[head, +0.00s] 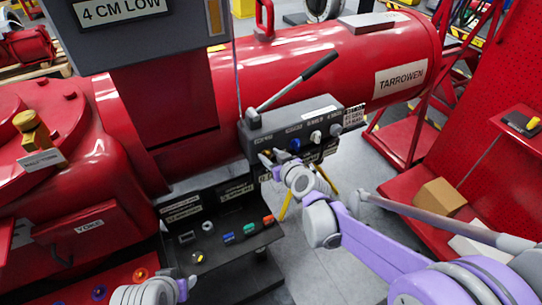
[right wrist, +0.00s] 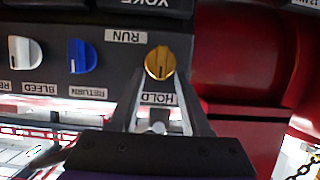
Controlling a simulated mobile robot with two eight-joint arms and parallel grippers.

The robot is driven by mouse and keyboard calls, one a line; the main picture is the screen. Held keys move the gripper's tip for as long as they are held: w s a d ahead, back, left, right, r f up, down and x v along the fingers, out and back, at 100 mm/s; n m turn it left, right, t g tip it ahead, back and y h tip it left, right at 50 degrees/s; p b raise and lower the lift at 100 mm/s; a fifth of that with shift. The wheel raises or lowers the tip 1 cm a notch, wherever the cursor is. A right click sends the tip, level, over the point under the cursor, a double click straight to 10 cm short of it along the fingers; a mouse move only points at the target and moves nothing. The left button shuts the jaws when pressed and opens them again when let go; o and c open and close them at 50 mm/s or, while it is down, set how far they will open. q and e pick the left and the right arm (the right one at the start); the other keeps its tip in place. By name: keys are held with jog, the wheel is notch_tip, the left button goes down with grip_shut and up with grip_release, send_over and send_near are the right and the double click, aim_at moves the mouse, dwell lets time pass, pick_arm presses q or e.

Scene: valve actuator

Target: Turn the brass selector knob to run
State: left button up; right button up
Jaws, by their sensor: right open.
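The brass selector knob (right wrist: 160,62) shows in the right wrist view on a dark panel. Its ridge runs roughly up and down in the picture; I cannot tell which end is the pointer. An upside-down RUN label (right wrist: 125,36) is at its upper left, and a HOLD label (right wrist: 158,98) is below it. My right gripper (right wrist: 161,82) is open, its fingers reaching toward both sides of the knob; contact is not clear. In the head view my right gripper (head: 272,168) is at the panel box (head: 285,122) and hides the knob. My left gripper (head: 185,285) is low, its jaws unclear.
A blue return knob (right wrist: 82,56) and a white bleed knob (right wrist: 25,50) sit left of the brass one in the wrist view. A grey lever (head: 300,80) rises above the panel box. A lower console (head: 215,250) and a red cylinder (head: 330,62) stand close by.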

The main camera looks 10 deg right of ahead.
grip_shut()
